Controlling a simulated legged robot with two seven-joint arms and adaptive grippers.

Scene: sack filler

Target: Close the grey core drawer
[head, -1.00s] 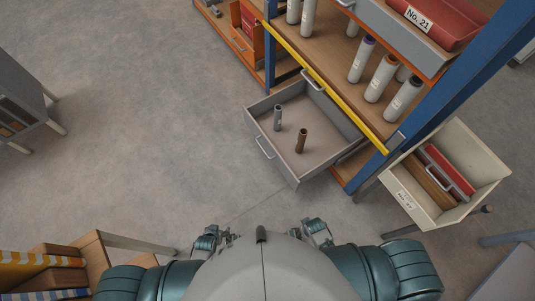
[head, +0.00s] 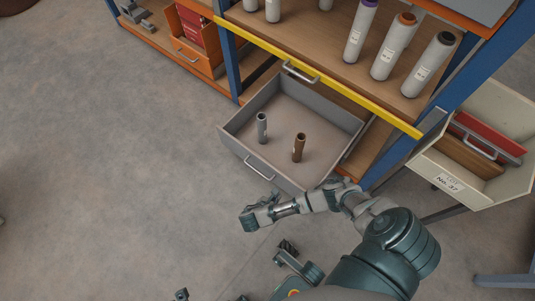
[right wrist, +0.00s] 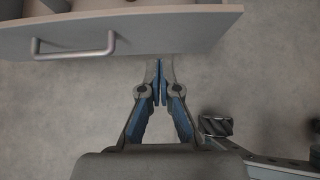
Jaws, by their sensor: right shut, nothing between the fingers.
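The grey core drawer (head: 272,178) stands pulled out under the shelf in the head view. A grey core (head: 262,128) and a brown core (head: 299,148) stand upright inside it. Its front with the metal handle (head: 259,168) also shows at the top of the right wrist view, with that handle (right wrist: 74,48) left of the fingers. My right gripper (head: 248,221) is outside the drawer, in front of and below its front panel in the picture. Its fingers (right wrist: 160,68) are shut and empty, with floor showing around them. I do not see my left gripper clearly.
A yellow-edged shelf (head: 330,78) carries several white tubes above the drawer. An orange bin (head: 192,50) is at the upper left. A cream bin (head: 448,182) with a red item stands to the right. Floor at the left is clear.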

